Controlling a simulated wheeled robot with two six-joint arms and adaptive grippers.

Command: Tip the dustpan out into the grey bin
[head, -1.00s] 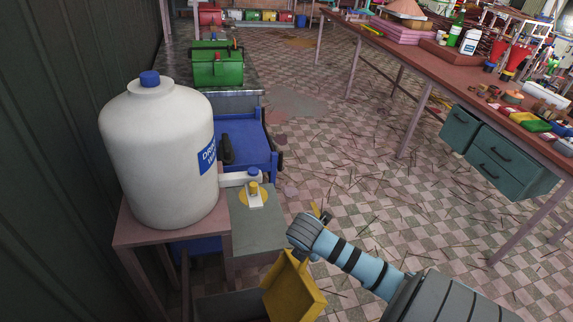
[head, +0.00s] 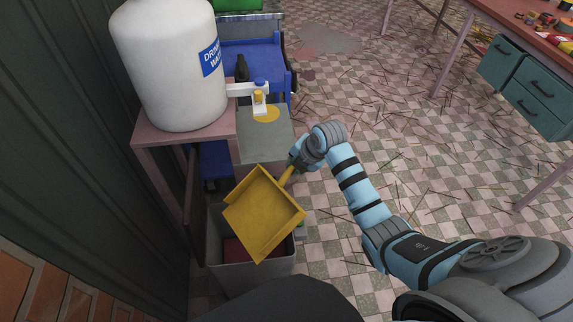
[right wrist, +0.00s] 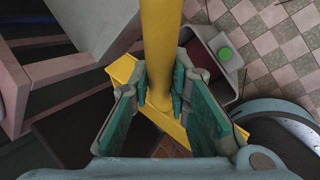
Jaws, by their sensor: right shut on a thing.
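The yellow dustpan (head: 262,212) is over the open top of the grey bin (head: 248,280) in the head view. Its flat pan faces the camera and looks tilted; I see no debris on it. My right gripper (head: 293,163) is shut on the dustpan's handle. In the right wrist view my right gripper (right wrist: 160,92) has its teal-padded fingers on both sides of the yellow handle (right wrist: 160,50). Inside the bin a dark red surface shows beside the pan; the rest of the inside is hidden. My left gripper is not in view.
A white drinking-water drum (head: 170,65) stands on a pink stand (head: 185,143) behind the bin, its tap over a grey block (head: 265,145). Dark sticks litter the checkered floor (head: 400,140). A bench with teal drawers (head: 530,90) stands at right.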

